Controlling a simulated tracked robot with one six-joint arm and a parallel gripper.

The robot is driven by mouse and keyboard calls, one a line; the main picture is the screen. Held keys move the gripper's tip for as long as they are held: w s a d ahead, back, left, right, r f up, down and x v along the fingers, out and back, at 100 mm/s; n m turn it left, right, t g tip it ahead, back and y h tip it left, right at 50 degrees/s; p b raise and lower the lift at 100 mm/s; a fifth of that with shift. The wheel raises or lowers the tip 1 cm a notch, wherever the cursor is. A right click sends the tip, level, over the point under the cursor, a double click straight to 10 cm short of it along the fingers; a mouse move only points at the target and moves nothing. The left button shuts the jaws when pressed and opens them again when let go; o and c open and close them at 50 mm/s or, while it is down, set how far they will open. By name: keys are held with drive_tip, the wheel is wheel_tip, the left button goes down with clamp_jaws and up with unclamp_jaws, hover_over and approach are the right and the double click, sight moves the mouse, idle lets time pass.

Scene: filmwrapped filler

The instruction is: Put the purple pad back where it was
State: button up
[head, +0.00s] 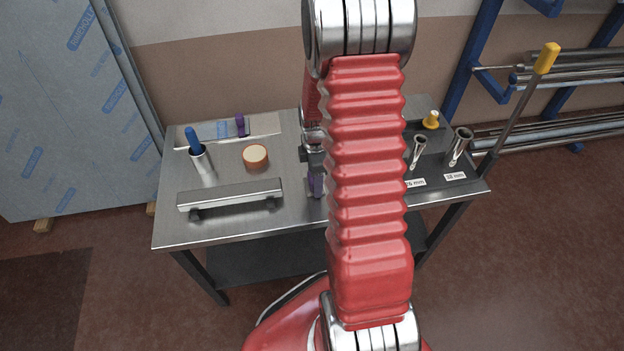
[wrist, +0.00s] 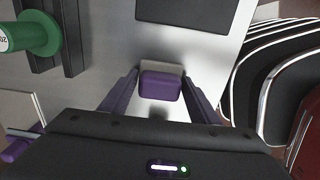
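The purple pad (wrist: 160,86) is a small rounded block with a pale edge along its far side. In the wrist view it sits centred between the tips of my gripper (wrist: 161,82). The two purple fingers meet its left and right sides, and I see no clear gap. A soft dark shadow lies on the metal just below it in that view. I cannot tell how far it is from the tabletop. In the head view my gripper (head: 317,184) is low over the middle of the table, partly hidden by my red arm, and the pad cannot be told apart from the purple fingers.
The metal table (head: 240,222) carries a bar (head: 230,193), an orange roll (head: 255,156), a blue-handled tool in a cup (head: 199,158) and a purple piece (head: 240,125) on a board. Metal tubes (head: 460,145) stand right. A green plug (wrist: 35,35) is left in the wrist view.

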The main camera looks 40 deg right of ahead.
drive_tip(key=o, duration=0.4)
wheel_tip(320, 180, up, 12)
drive_tip(key=shift+r, duration=0.1)
idle(0.7)
idle(0.4)
